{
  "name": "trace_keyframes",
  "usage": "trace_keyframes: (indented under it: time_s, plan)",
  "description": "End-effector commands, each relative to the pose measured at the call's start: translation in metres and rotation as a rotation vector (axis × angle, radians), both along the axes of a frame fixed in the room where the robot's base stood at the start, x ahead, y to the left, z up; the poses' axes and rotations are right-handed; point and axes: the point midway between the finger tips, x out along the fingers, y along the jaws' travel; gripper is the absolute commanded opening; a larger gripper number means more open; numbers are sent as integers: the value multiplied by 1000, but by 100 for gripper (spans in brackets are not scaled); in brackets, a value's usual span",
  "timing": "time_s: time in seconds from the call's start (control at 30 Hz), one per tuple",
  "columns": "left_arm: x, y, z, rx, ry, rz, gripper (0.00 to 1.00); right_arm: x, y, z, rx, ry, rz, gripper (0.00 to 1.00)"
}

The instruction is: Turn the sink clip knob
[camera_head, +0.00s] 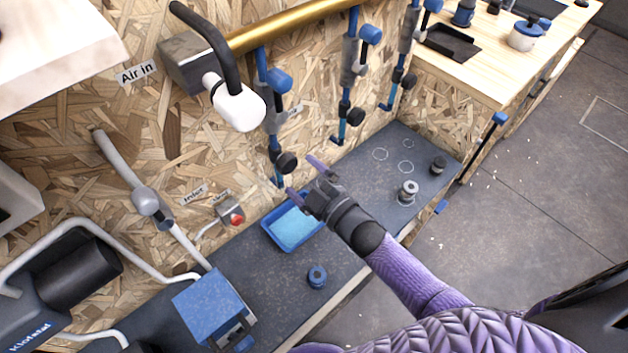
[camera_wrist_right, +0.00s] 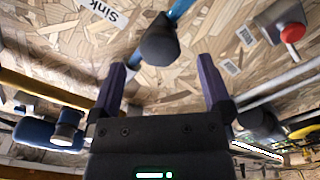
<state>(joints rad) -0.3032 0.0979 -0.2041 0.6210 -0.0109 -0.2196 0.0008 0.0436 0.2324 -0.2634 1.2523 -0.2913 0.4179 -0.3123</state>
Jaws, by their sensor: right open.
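The clip knob (camera_head: 287,162) is a black round knob on a blue clip stem (camera_head: 272,125) against the chipboard wall. In the right wrist view the same dark knob (camera_wrist_right: 160,42) shows near a label reading "Sink" (camera_wrist_right: 103,12). My right gripper (camera_head: 303,177) is open, its two purple fingers pointing at the wall just below and right of the knob. In the wrist view the knob appears ahead of the gap between the fingertips (camera_wrist_right: 162,72), with nothing between them. My left gripper is not in view.
A blue tray (camera_head: 270,240) lies on the grey bench below the gripper. A red button (camera_head: 237,218) is on the wall to the left. More blue clips with black knobs (camera_head: 355,115) stand to the right. A brass pipe (camera_head: 290,27) runs above.

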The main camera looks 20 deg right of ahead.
Motion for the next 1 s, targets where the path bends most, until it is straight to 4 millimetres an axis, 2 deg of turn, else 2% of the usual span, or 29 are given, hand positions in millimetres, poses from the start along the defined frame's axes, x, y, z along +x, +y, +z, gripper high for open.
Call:
trace_keyframes:
  time_s: [0.1,0.27,0.77,0.87,0.97,1.0]
  plan:
    - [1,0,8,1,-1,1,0,-24,-10,2,-3,1,1,100]
    - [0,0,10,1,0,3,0,-42,-17,1,0,0,0,100]
    - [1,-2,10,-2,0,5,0,-46,-19,-4,2,12,-5,100]
    - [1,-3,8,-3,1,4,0,-57,-27,-40,25,149,-59,100]
    - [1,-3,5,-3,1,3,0,-94,-41,-111,72,431,-176,100]
    - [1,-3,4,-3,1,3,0,-115,-46,-141,90,558,-232,100]
